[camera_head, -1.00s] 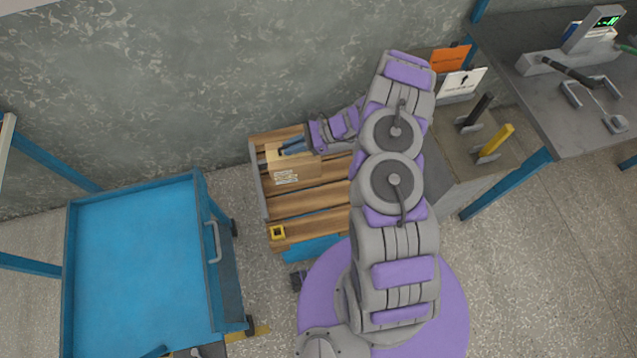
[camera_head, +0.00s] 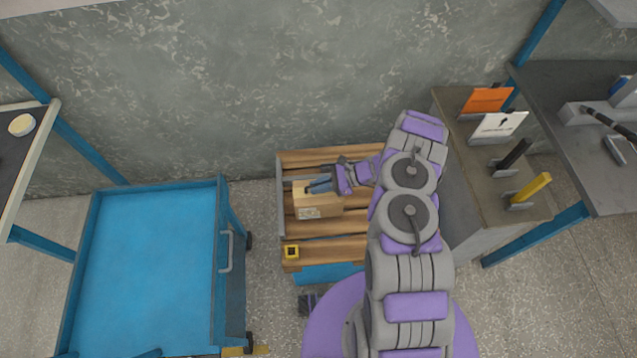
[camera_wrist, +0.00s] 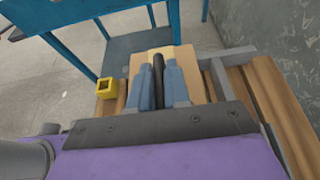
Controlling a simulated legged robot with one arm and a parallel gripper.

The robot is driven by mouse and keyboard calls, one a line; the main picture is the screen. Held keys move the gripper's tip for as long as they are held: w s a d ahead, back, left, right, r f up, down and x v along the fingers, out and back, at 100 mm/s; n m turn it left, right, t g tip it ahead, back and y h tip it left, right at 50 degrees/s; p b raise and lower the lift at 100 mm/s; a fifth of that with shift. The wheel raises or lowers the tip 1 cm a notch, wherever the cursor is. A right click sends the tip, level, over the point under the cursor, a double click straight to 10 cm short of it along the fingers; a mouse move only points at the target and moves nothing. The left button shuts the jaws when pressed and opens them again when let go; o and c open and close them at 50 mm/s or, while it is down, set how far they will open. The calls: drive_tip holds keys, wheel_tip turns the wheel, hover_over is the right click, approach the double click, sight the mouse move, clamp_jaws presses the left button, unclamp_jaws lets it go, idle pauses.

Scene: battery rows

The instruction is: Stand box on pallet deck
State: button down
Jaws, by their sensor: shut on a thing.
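The box (camera_head: 318,207) is light brown cardboard with a white label on its near face. It is over the left part of the wooden slatted pallet deck (camera_head: 335,251), near the rail on the left edge. My gripper (camera_head: 320,184) comes from the right and is shut on the box at its top. In the wrist view the box (camera_wrist: 138,62) shows behind the two grey-blue fingers (camera_wrist: 160,80), with a dark bar between them. The box looks upright; I cannot tell whether its base touches the slats.
A yellow square block (camera_head: 291,252) sits on the pallet's front left corner. A blue cart (camera_head: 150,260) stands to the left. A grey cabinet (camera_head: 465,165) with signs and upright holders stands right, beside a dark bench (camera_head: 570,90). The wall is behind.

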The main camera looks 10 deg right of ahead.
drive_tip(key=shift+f+b, duration=0.3)
drive_tip(key=shift+f, duration=1.25)
drive_tip(key=c, duration=1.1)
unclamp_jaws()
drive_tip(key=shift+d, duration=0.1)
